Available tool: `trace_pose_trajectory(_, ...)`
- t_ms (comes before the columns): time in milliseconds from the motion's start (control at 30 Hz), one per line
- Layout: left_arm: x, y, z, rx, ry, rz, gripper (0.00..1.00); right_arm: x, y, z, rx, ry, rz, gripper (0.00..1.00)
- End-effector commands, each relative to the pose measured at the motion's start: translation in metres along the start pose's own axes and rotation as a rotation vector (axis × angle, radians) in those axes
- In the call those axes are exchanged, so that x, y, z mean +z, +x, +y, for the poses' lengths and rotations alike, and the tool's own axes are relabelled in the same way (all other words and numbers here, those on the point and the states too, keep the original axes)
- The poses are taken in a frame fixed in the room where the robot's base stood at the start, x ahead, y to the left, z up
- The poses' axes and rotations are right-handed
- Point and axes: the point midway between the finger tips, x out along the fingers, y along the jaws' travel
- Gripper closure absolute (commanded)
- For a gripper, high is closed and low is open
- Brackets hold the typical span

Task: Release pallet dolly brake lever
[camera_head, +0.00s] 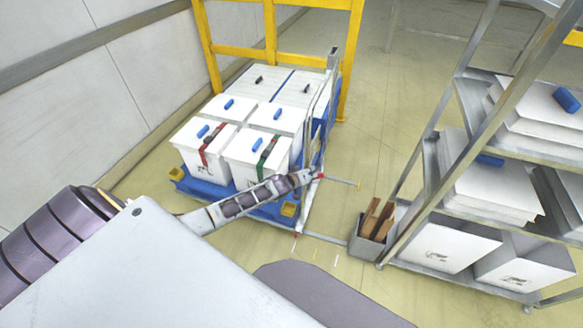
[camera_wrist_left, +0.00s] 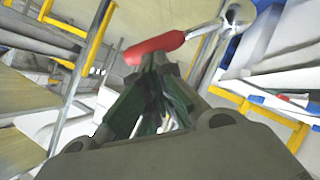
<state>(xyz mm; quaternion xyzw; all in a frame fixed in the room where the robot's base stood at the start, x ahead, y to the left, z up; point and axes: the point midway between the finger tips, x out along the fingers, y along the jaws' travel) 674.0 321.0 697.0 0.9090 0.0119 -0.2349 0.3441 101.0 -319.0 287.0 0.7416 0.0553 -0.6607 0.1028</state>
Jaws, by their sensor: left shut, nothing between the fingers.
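The blue pallet dolly (camera_head: 207,187) stands at the centre of the head view, loaded with white boxes and with a metal frame (camera_head: 331,95) along its right side. The brake lever shows in the left wrist view as a red grip (camera_wrist_left: 155,48) on a metal rod that rises to the upper right. My left gripper (camera_head: 312,174) reaches the dolly's front right side. In the left wrist view its fingertips (camera_wrist_left: 160,66) are together and empty, just below the red grip. I cannot tell whether they touch it. My right gripper is not in view.
A yellow rail (camera_head: 237,51) stands behind the dolly. A metal shelf rack (camera_head: 437,170) with white boxes stands at the right, with a grey bin (camera_head: 368,247) of brown pieces beside it. Open floor (camera_head: 380,100) lies between dolly and rack.

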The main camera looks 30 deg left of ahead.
Motion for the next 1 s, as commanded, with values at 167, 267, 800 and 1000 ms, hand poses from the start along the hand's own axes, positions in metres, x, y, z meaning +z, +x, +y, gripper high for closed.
trace_pose_trajectory(167,0.006,0.004,0.007,-0.025,0.036,0.001,1.00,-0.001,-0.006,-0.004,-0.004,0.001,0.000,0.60)
trace_pose_trajectory(267,0.010,0.007,0.009,-0.051,0.074,0.001,1.00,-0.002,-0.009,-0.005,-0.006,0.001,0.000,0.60)
trace_pose_trajectory(800,0.031,0.020,0.012,-0.177,0.264,-0.001,1.00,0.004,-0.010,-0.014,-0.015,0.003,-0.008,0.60)
trace_pose_trajectory(1000,0.034,0.022,0.012,-0.199,0.297,-0.002,1.00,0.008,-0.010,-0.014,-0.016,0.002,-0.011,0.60)
